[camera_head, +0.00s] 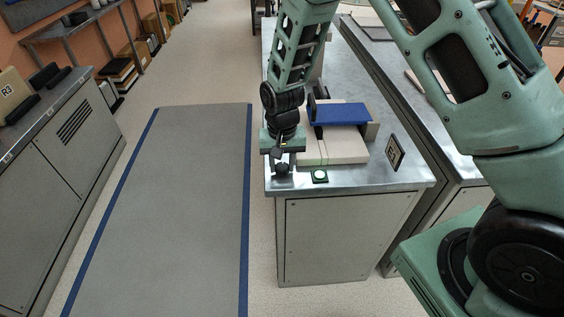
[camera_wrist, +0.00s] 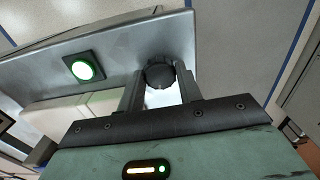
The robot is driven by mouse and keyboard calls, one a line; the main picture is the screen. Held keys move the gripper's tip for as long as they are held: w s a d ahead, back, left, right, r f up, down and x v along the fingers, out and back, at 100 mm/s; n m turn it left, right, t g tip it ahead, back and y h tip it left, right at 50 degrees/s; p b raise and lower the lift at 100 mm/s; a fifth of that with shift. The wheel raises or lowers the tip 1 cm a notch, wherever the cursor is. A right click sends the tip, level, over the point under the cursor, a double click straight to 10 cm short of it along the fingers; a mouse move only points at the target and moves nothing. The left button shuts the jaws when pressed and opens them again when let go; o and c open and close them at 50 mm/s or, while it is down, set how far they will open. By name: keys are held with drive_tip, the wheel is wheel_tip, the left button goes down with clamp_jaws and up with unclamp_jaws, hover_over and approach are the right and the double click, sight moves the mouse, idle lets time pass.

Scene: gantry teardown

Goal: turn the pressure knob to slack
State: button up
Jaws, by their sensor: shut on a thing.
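The pressure knob (camera_wrist: 159,75) is a dark, ribbed round knob with a small light mark on its near edge, set at the bench edge. My gripper (camera_wrist: 160,88) is shut on it, with one finger on each side. In the head view my gripper (camera_head: 282,165) is at the near left corner of the metal bench (camera_head: 400,183), and it mostly hides the knob. I cannot read any slack marking around the knob.
A green-lit button (camera_head: 320,176) on a dark plate sits just right of my gripper. A pale block assembly with a blue plate (camera_head: 342,113) stands behind it. A dark-framed panel (camera_head: 395,152) is at the right. The floor mat (camera_head: 180,200) on the left is clear.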

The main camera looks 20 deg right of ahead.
sight(282, 166)
drive_tip(key=n, duration=0.5)
drive_tip(key=shift+n, duration=0.3)
drive_tip(key=n+p, duration=0.1)
drive_tip(key=n, duration=0.3)
drive_tip(key=n+p, duration=0.1)
drive_tip(key=n, duration=0.4)
drive_tip(key=shift+r+n, duration=0.1)
drive_tip(key=shift+n, duration=0.3)
drive_tip(key=shift+n+p, duration=0.8)
drive_tip(key=shift+n, duration=1.8)
drive_tip(key=o, duration=1)
wheel_tip(282, 166, up, 17)
drive_tip(key=shift+r, duration=0.15)
